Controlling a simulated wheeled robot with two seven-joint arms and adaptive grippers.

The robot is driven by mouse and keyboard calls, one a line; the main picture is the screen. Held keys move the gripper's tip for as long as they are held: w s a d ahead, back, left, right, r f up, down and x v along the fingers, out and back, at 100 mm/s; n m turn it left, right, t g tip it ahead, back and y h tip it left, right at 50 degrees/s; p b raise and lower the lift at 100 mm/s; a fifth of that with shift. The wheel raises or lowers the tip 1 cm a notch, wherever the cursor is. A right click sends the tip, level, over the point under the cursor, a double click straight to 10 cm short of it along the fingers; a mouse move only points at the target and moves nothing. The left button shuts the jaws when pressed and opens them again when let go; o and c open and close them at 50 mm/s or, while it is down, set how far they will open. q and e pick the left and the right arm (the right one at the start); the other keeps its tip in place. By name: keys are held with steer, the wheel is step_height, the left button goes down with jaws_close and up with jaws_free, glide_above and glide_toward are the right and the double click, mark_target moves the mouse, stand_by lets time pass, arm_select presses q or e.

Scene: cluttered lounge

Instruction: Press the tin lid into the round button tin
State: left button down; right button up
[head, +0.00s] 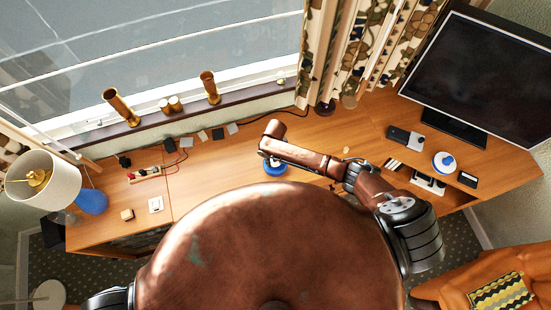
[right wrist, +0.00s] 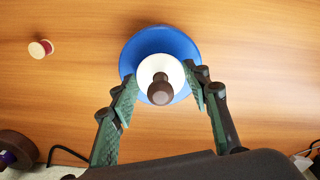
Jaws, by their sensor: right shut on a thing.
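In the right wrist view, the round button tin (right wrist: 158,38) shows as a wide blue ring standing on the wooden desk. The tin lid (right wrist: 148,66) is a white disc with a dark brown knob, seen over the middle of the tin. My right gripper (right wrist: 161,80) is shut on the lid, with a green-padded finger on each side. I cannot tell whether the lid touches the tin. My left gripper is not in view.
A small reel (right wrist: 40,49) lies left of the tin. A blue-and-white round object (head: 444,162), a monitor (head: 478,75) and small dark boxes occupy the right of the desk. A lamp (head: 42,177) stands at the left. Desk around the tin is mostly clear.

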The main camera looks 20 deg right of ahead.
steer(key=shift+f+b, duration=0.4)
steer(key=shift+f, duration=0.4)
steer(key=o, duration=1.1)
steer(key=shift+r, duration=0.1)
step_height(320, 180, up, 12)
steer(key=shift+f, duration=0.1)
